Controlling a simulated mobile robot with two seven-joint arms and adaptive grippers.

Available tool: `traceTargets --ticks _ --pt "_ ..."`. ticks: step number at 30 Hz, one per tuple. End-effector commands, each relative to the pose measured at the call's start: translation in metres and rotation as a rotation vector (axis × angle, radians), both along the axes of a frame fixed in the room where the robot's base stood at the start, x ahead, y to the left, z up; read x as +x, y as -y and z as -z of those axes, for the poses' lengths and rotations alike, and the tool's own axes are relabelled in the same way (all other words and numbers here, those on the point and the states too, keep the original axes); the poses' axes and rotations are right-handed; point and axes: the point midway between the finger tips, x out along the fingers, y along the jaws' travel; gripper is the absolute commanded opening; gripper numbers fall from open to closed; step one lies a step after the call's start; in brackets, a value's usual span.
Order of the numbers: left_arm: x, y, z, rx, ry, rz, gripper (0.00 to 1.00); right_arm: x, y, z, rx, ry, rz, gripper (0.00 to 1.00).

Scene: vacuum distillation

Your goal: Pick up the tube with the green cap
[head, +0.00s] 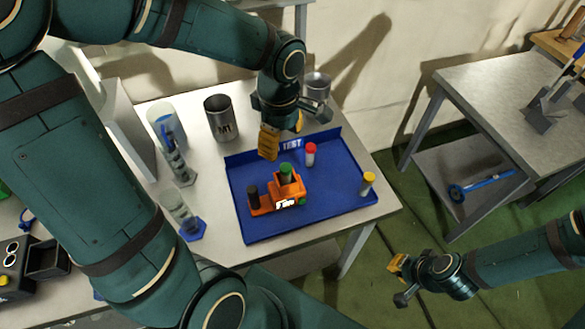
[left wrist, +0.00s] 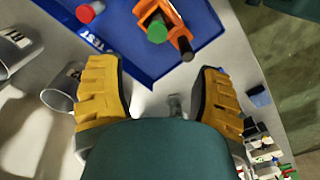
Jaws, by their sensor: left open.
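The tube with the green cap (head: 286,170) stands in an orange holder (head: 262,210) on the blue tray (head: 330,205). The green cap also shows in the left wrist view (left wrist: 157,31), beyond my fingertips; the tube's body is mostly hidden. My left gripper (head: 283,133) is open and empty above the tray's back edge, behind the green cap and apart from it. Its two yellow fingers (left wrist: 160,85) are spread wide in the left wrist view. My right gripper (head: 398,279) hangs over the floor at the lower right, away from the tray; its opening is unclear.
A black-capped tube (head: 253,194) shares the holder. A red-capped tube (head: 310,154) and a yellow-capped tube (head: 368,183) stand on the tray. Metal cups (head: 220,118) and glassware (head: 178,165) stand left and behind. The tray's right part has free room.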

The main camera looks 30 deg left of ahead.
Motion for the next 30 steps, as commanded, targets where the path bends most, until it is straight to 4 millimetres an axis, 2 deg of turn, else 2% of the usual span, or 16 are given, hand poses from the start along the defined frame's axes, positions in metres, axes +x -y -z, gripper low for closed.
traceTargets --ticks 3,9,17,25,30 --pt "-0.001 0.001 0.027 -0.001 -0.006 0.003 0.66 0.0 0.0 0.006 -0.001 -0.001 0.0 0.0" --pt "0.0 0.001 0.059 -0.001 -0.004 0.003 0.66 0.0 0.0 0.012 -0.002 0.0 0.0 0.0" --pt "0.001 0.002 0.076 -0.002 -0.003 0.005 0.66 0.0 -0.001 0.014 -0.003 -0.001 0.0 0.0" --pt "0.005 0.006 0.114 -0.003 -0.003 0.003 0.66 0.0 -0.001 0.019 -0.003 -0.002 -0.001 0.0" --pt "0.005 0.006 0.121 -0.003 0.0 0.003 0.66 -0.001 -0.001 0.02 -0.003 -0.004 -0.003 0.0"
